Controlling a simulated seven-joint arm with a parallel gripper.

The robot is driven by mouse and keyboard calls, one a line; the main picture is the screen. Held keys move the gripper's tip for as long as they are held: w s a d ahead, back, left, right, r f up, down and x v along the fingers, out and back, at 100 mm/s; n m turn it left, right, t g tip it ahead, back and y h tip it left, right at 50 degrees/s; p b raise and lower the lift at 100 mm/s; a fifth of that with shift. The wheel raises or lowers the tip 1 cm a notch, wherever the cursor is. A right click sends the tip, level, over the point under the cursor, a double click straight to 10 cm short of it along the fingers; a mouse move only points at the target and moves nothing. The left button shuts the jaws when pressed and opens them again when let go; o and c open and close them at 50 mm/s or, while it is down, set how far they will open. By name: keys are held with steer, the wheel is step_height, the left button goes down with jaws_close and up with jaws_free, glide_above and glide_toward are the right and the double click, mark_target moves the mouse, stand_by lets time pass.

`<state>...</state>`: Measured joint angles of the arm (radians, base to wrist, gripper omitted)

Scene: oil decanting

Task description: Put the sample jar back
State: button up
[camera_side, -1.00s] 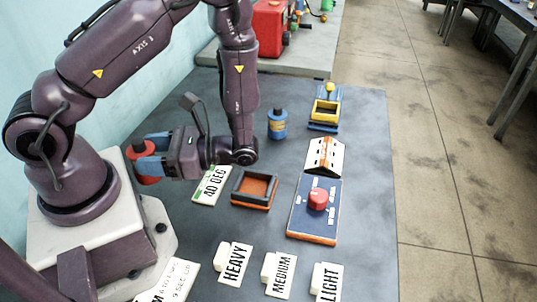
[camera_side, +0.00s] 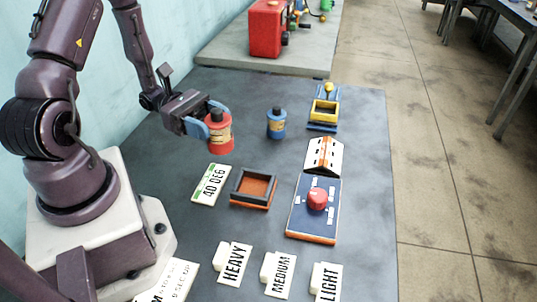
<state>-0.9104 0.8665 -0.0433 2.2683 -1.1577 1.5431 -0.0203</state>
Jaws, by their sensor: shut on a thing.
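My gripper (camera_side: 212,123) is shut on a red jar (camera_side: 219,132) with a dark cap and a pale label. It holds the jar roughly upright at the upper left of the table; I cannot tell how far above the surface. A blue jar (camera_side: 276,123) with a dark cap stands upright on the table to the right of the red jar, apart from it. An empty square holder (camera_side: 253,203) with dark walls and an orange floor sits nearer the camera. Which jar the task calls the sample jar is not readable from the labels.
A blue panel with a red knob (camera_side: 317,199), a white slotted block (camera_side: 324,155) and a yellow-and-blue stand (camera_side: 323,112) line the right side. A "40 DEG" card (camera_side: 210,185) lies left of the holder. HEAVY (camera_side: 235,262), MEDIUM (camera_side: 281,273) and LIGHT (camera_side: 327,281) signs stand in front.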

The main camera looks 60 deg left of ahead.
steer(key=shift+n+t+y, duration=0.5)
steer(key=shift+n+t, duration=0.2)
steer(key=shift+t, duration=0.2)
steer(key=w+a+f, duration=0.1)
steer(key=w+f, duration=0.2)
steer(key=w, duration=0.1)
steer(key=w+a+f, duration=0.2)
steer(key=w+f, duration=0.1)
steer(key=w, duration=0.2)
steer(key=w+a+f, duration=0.2)
steer(key=w+f, duration=0.1)
steer(key=w, duration=0.2)
steer(key=shift+f, duration=0.15)
steer(key=shift+w+f, duration=0.2)
steer(key=shift+f, duration=1.5)
steer(key=shift+f, duration=0.15)
steer(key=o, duration=1.1)
